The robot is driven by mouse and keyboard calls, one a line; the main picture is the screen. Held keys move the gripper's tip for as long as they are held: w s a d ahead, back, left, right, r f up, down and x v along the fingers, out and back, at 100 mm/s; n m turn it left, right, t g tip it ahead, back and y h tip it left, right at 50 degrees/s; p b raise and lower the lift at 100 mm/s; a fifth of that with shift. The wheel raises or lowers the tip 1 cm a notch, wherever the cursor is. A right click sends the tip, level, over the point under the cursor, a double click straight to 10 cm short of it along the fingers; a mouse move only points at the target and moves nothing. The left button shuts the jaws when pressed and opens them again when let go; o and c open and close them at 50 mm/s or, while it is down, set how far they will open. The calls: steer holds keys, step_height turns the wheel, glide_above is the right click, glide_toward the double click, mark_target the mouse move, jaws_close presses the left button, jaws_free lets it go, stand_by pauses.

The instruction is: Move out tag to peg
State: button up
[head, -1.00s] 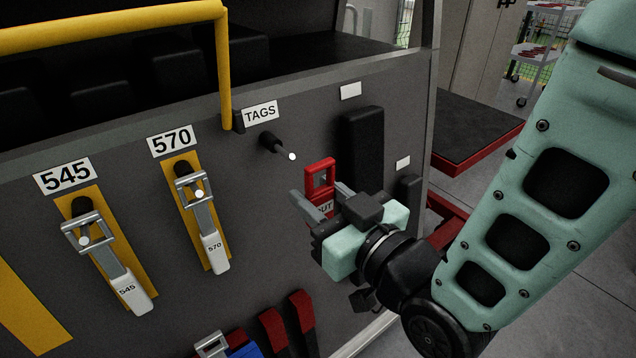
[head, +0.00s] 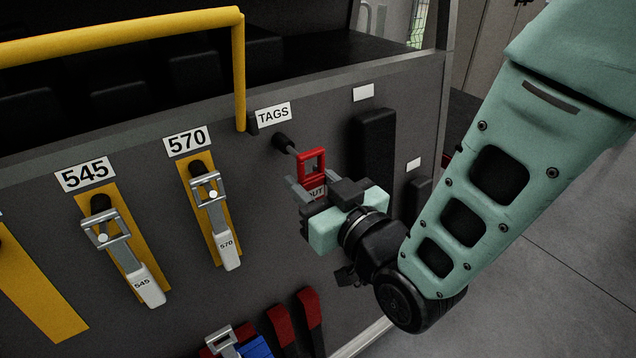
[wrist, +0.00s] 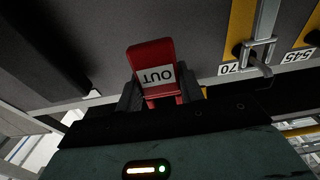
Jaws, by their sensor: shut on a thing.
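A red tag (head: 312,158) with a rectangular opening and a white label reading OUT is held upright in my gripper (head: 314,188). The fingers are shut on its lower part. The wrist view shows the tag (wrist: 152,55) between the two fingers (wrist: 160,95), its label upside down. The black peg (head: 284,142) sticks out of the grey panel under the TAGS sign (head: 273,113). Its shaft runs to the tag's upper left edge in the head view and its tip is hidden there. I cannot tell whether it is inside the opening. The wrist view does not show the peg.
A yellow rail (head: 239,70) stands above. A black upright block (head: 374,155) is right of the tag.

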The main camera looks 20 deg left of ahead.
steer(key=shift+p+x, duration=0.45)
steer(key=shift+x, duration=1.25)
steer(key=shift+w+a+f+b, duration=0.5)
steer(key=shift+a+f+b, duration=0.15)
steer(key=shift+b, duration=0.2)
steer(key=o, duration=1)
